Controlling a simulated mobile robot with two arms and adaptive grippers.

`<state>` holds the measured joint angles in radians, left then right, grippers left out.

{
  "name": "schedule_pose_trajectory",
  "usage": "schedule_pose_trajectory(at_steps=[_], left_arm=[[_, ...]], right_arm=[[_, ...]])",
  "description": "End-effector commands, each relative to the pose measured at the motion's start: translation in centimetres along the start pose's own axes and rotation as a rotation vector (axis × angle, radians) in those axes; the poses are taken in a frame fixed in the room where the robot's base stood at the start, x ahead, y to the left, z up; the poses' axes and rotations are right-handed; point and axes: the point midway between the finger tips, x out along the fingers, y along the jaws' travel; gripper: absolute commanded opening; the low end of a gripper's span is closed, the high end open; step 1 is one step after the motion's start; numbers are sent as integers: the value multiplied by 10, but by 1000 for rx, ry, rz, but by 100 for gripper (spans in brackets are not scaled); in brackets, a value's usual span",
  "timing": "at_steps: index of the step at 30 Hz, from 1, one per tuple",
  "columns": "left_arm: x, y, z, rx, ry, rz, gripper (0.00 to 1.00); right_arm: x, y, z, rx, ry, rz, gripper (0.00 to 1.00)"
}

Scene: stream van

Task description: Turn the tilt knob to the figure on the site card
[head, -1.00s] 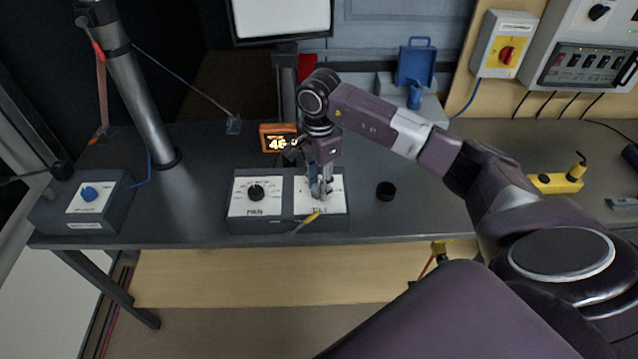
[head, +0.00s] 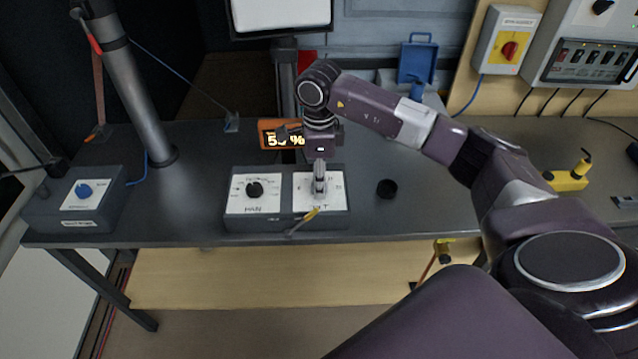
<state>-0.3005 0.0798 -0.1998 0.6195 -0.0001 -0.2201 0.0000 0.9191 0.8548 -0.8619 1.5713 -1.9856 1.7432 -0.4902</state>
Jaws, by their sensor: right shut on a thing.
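The tilt panel (head: 338,205) is a white plate on the right half of a dark control box, its label partly covered. My right gripper (head: 320,190) points down onto the middle of this plate and is shut on the tilt knob, which it mostly hides. An orange display (head: 270,136) stands behind the box. Its lit figure looks like fifty-something percent, partly covered by my gripper. I cannot make out a readable site card. My left gripper is not in view.
The pan knob (head: 254,190) sits on the left plate of the box. A yellow-tipped tool (head: 304,220) lies across the front edge. A black round piece (head: 387,188) stands to the right. A blue-knob box (head: 83,191) is at the left.

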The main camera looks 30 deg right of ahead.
Motion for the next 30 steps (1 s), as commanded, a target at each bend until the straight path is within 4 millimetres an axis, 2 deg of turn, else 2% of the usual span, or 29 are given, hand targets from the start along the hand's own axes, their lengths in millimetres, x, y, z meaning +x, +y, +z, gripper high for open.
schedule_pose_trajectory(at_steps=[18, 30], left_arm=[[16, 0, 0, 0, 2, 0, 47], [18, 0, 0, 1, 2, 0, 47]], right_arm=[[-1, -2, 0, 568, -4, -5, 5], [-2, -2, 0, 794, -5, -4, 5]])
